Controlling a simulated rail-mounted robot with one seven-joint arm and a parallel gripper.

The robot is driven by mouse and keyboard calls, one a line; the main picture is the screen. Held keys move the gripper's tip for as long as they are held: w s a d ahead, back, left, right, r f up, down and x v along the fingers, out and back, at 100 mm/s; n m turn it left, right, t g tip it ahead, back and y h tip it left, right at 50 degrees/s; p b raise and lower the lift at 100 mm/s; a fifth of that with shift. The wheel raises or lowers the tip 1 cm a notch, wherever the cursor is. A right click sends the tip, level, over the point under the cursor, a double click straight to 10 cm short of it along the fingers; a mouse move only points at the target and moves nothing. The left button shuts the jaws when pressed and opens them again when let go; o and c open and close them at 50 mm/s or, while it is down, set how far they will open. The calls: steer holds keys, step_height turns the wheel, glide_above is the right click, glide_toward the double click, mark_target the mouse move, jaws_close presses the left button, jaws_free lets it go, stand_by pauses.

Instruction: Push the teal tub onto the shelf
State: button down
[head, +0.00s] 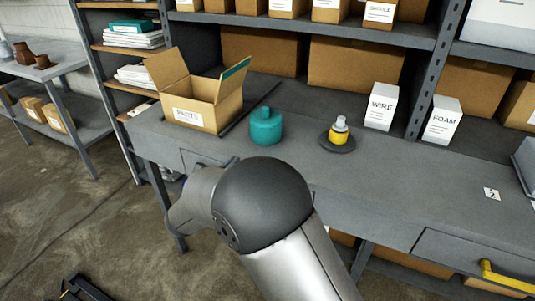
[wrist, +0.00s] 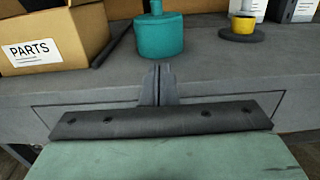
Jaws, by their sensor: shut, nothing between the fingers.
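The teal tub (head: 266,128), a short cylinder with a small knob on top, stands upright on the grey workbench (head: 400,175). It also shows in the wrist view (wrist: 160,37), top cut off by the frame edge. My gripper (wrist: 158,72) is shut and empty, its fingertips just short of the tub in that picture; I cannot tell whether they touch it. In the head view my arm hides the gripper. A grey metal shelf unit (head: 300,29) rises behind the bench, with boxes on its boards.
An open PARTS carton (head: 205,100) stands left of the tub, a dark strip (wrist: 112,42) beside it. A yellow-and-grey bottle on a dark round base (head: 338,135) stands to the right, with WIRE (head: 381,107) and FOAM (head: 442,120) boxes beyond. The bench's right front is mostly clear.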

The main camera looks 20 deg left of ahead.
mark_target(259, 132)
steer(key=w+p, duration=0.1)
steer(key=w, duration=0.3)
steer(key=w+d+p, duration=0.1)
steer(key=w, duration=0.4)
steer(key=w+p, duration=0.1)
steer(key=w, duration=0.3)
steer(key=shift+w+d, duration=0.4)
